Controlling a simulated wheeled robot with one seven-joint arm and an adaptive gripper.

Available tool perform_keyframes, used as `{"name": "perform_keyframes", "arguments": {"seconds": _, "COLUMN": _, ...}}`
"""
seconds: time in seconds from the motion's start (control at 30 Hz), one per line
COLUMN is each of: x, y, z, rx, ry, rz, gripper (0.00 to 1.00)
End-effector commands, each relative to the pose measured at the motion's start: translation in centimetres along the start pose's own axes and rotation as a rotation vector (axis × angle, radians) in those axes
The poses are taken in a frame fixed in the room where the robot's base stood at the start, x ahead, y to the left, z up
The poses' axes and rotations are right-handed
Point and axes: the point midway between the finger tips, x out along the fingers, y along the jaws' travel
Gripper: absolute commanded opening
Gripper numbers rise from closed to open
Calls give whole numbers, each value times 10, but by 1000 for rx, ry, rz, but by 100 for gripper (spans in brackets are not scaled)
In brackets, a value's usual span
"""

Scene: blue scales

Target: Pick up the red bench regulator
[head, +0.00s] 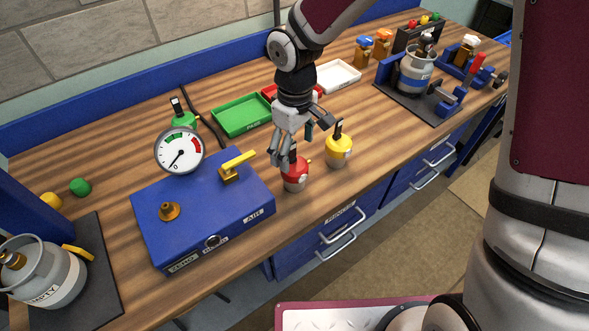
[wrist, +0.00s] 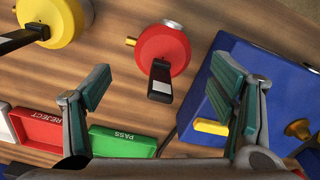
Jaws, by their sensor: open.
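The red bench regulator (head: 295,176) stands on the wooden bench, just right of the blue air box in the head view. It has a red round body, a black lever and a small brass fitting. In the wrist view the red regulator (wrist: 168,50) lies ahead of and between my fingers, toward the top of the picture. My gripper (head: 303,140) is open and empty, above and behind the regulator in the head view. In the wrist view my gripper (wrist: 160,90) shows both fingers wide apart, with nothing between the pads. Whether a finger touches the lever cannot be told.
A yellow regulator (head: 339,151) stands close on the right. The blue box (head: 200,225) with its gauge (head: 180,150) is close on the left. Behind are a green regulator (head: 184,120), a green PASS tray (head: 240,116), a red REJECT tray (head: 269,91) and a white tray (head: 338,77).

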Motion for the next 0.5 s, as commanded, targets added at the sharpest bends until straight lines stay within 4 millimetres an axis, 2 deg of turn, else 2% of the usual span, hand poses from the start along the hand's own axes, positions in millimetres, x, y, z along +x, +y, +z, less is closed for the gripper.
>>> {"name": "perform_keyframes", "arguments": {"seconds": 0.27, "x": 20, "y": -1, "z": 1, "rx": -1, "ry": -3, "rz": -1, "gripper": 77}}
{"name": "perform_keyframes", "arguments": {"seconds": 0.5, "x": 54, "y": -4, "z": 1, "rx": -1, "ry": -3, "rz": -2, "gripper": 77}}
